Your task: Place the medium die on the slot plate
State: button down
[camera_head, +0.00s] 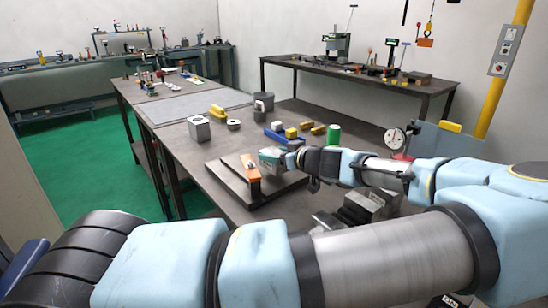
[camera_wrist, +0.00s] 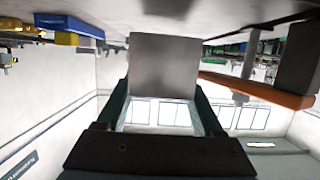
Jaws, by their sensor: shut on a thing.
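My gripper (camera_head: 272,158) is over a dark flat plate (camera_head: 282,194), likely the slot plate, beside the orange bar (camera_head: 249,168) on it. In the wrist view my gripper (camera_wrist: 163,100) is shut on a plain grey block, likely the medium die (camera_wrist: 164,66), between its two green fingers. The wrist view is upside down, with the orange bar (camera_wrist: 256,90) to the right of the block. In the head view the block is mostly hidden by the fingers. I cannot tell whether it touches the plate.
A grey block with a hole (camera_head: 199,128) and a grey ring (camera_head: 233,124) stand behind the plate. A blue tray (camera_head: 275,137), green cylinder (camera_head: 333,134) and dial gauge (camera_head: 395,138) are farther back. Grey metal blocks (camera_head: 366,207) lie near my arm.

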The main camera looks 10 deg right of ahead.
jog(key=shift+f, duration=0.9)
jog(key=shift+f, duration=0.15)
grip_release()
jog(key=b+v, duration=0.4)
jog(key=v, duration=0.8)
jog(key=shift+r, duration=0.25)
